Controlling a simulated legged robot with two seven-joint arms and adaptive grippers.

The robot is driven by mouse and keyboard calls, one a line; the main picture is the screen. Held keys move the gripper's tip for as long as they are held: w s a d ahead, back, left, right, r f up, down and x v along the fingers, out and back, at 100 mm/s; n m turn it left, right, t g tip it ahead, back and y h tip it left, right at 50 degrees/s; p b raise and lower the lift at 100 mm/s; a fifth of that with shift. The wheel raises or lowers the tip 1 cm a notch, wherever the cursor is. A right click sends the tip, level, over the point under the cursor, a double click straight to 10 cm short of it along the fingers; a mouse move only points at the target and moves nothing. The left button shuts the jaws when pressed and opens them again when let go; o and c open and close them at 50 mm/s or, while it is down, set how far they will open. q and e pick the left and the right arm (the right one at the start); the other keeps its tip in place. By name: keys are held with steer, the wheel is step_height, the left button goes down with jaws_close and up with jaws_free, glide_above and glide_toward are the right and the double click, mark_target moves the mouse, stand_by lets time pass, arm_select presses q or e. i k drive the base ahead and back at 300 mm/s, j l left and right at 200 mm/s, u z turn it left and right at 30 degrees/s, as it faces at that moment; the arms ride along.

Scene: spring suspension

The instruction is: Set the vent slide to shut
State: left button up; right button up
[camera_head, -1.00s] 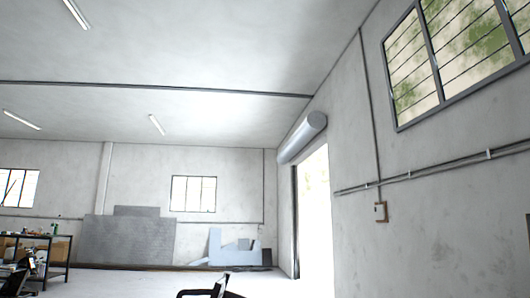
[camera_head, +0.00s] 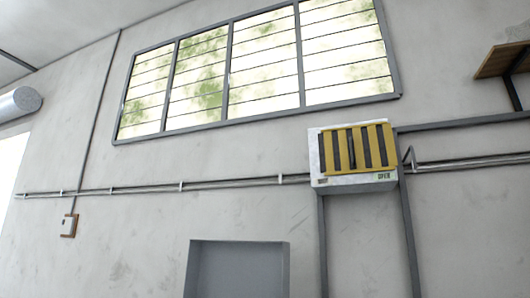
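The vent (camera_head: 350,182) is a white box on the wall, right of centre in the head view. Its front carries a yellow slide (camera_head: 362,148) with several dark upright slots showing between its bars. A thin dark upright piece, perhaps a handle, stands near the slide's middle. The slide sits toward the right of the box, with a white strip bare at the left. A label reading OPEN is under the right end; a small label at the left end is too blurred to read surely. Neither of my grippers is in view.
Grey posts run down below the vent, and a conduit (camera_head: 230,184) meets the wall beside it. A barred window (camera_head: 229,75) is above. A grey panel or cabinet (camera_head: 240,243) stands below left. A wooden shelf (camera_head: 497,62) is at upper right.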

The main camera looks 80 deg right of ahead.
mark_target(356, 148)
steer(key=z, duration=3.25)
